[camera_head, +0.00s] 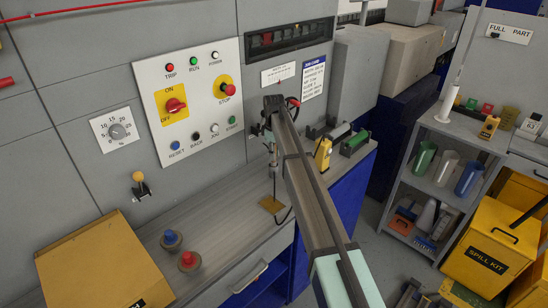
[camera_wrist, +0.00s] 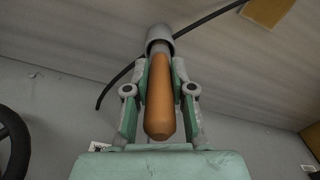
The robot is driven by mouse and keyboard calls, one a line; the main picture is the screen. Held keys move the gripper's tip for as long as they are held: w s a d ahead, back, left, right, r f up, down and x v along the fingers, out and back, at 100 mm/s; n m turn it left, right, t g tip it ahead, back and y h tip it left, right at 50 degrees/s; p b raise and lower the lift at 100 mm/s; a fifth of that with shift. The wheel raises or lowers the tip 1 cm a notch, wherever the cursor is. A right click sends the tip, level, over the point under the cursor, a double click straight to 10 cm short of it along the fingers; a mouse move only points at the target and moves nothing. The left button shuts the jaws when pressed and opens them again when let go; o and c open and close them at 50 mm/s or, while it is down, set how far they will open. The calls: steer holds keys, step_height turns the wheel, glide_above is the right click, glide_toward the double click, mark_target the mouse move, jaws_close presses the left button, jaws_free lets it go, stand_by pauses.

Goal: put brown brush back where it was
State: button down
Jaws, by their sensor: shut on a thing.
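My gripper (camera_wrist: 160,72) is shut on the brown brush (camera_wrist: 161,105), its fingers on both sides of the orange-brown handle. A grey collar (camera_wrist: 160,38) is at the brush's far end. Bristles cannot be made out. In the head view my gripper (camera_head: 271,140) is above the grey worktop (camera_head: 215,230), in front of the grey machine wall, and is partly hidden by my arm. A thin upright piece shows below it, and I cannot tell whether it is the brush. A tan square (camera_head: 271,205) lies on the worktop below; it also shows in the wrist view (camera_wrist: 268,10).
A dark cable (camera_head: 288,202) curves near the tan square. Blue (camera_head: 171,239) and red (camera_head: 188,260) knobbed items stand at the worktop's front left, beside a yellow box (camera_head: 100,265). A yellow device (camera_head: 323,153) and green item (camera_head: 354,143) sit right. The control panel (camera_head: 190,95) is behind.

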steer(key=shift+f, duration=1.25)
steer(key=shift+f, duration=0.2)
steer(key=c, duration=1)
jaws_free()
steer(key=shift+r, duration=0.15)
step_height(320, 180, up, 12)
steer(key=b, duration=0.3)
steer(key=shift+r, duration=0.1)
